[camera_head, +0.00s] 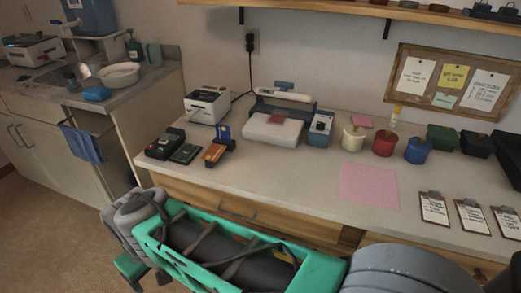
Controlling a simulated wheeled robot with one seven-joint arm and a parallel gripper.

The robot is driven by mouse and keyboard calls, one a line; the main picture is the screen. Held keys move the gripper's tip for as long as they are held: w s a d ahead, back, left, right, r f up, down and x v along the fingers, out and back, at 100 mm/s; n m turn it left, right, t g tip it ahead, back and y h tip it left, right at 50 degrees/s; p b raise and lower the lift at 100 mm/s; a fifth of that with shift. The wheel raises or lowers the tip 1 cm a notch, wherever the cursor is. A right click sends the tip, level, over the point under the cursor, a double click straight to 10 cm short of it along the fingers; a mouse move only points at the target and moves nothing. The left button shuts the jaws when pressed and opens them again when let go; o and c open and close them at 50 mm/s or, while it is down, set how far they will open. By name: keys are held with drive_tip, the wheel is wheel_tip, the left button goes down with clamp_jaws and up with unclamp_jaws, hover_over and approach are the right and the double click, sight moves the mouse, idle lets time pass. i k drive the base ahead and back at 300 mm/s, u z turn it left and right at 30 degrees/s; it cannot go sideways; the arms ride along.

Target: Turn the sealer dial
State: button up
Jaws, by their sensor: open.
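The sealer (274,130) stands on the bench against the wall, with a white body, a blue frame and a pale bar across its top. A small red patch lies on its white front. At its right end is a blue box (318,140) with a light face and a small dark round spot that looks like the dial (320,126). The dial's setting is too small to read.
A pink sheet (369,186) and clipboards (433,208) lie on the bench. The bench front before the sealer is clear.

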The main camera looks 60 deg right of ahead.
sight(320, 125)
drive_tip(key=z, duration=2.05)
